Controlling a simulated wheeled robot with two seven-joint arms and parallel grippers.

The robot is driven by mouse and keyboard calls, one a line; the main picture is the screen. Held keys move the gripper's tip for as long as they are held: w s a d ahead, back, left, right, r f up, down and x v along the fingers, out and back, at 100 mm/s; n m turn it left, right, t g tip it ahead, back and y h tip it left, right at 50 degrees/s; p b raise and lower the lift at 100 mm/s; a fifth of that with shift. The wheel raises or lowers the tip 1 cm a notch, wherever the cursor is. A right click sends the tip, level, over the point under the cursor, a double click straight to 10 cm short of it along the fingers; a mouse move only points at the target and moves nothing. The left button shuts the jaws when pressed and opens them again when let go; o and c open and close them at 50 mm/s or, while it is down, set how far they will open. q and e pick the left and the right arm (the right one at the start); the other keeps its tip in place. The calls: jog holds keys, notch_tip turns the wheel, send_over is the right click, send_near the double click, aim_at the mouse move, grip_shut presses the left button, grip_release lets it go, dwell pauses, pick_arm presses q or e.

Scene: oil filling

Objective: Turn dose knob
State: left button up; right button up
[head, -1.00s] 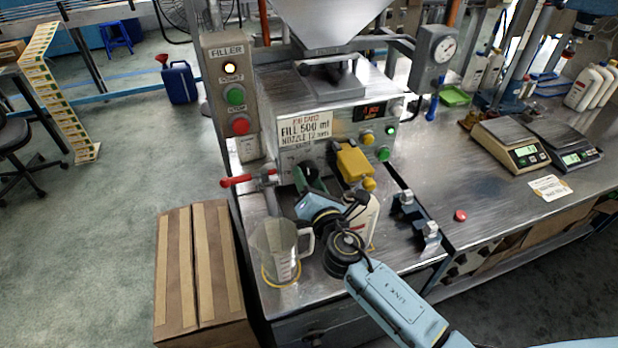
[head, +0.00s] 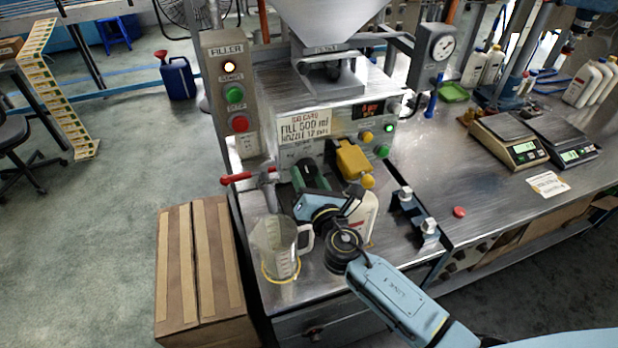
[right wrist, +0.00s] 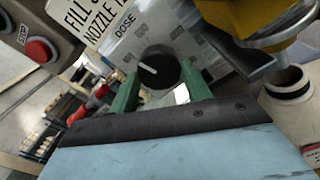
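The dose knob (right wrist: 158,68) is black and round with a white pointer line. My right gripper (head: 309,174) is at the filler's front panel with green fingers. In the right wrist view the fingers (right wrist: 160,84) are apart, one on each side of the knob, with a small gap visible at the left finger. I cannot tell how far the tips reach along the knob. My left gripper is out of view.
A yellow nozzle block (head: 353,160) is close right of my right gripper. A white bottle (head: 364,214) stands under it. A clear jug (head: 277,248) stands left of my wrist. A red-handled valve (head: 238,178) is at the left. The filler sign (head: 304,127) reads FILL 500 ml.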

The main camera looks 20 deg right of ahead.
jog(key=o, duration=0.4)
jog(key=shift+c, duration=0.2)
jog(key=s+b, duration=0.2)
jog(key=s, duration=1.1)
jog(key=shift+s+d, duration=0.2)
